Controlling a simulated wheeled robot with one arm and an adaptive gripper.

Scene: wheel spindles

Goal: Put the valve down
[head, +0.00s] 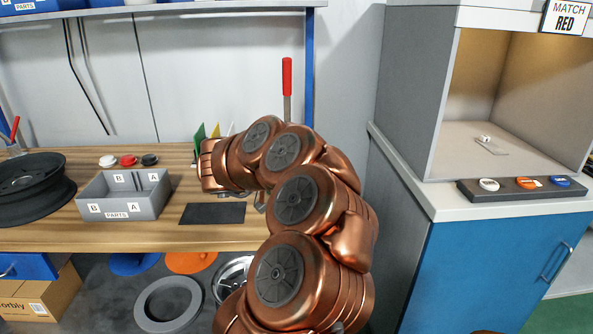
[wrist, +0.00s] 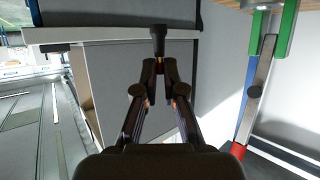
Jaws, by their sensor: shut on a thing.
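In the wrist view my gripper (wrist: 159,75) is shut on a small black valve (wrist: 158,42), which sticks out beyond the fingertips with its wider end outward. The valve appears clear of any surface, though its height above the bench cannot be told. In the head view my copper arm bends over the right part of the wooden bench (head: 40,238). The arm mostly hides the gripper there, and the valve is not visible in that view.
On the bench, a grey two-compartment parts box (head: 122,208) marked A and B sits left of a dark mat (head: 212,213). A black wheel rim (head: 28,180) lies far left. White, red and black round pieces (head: 128,160) lie behind the box. A blue cabinet (head: 480,270) stands right.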

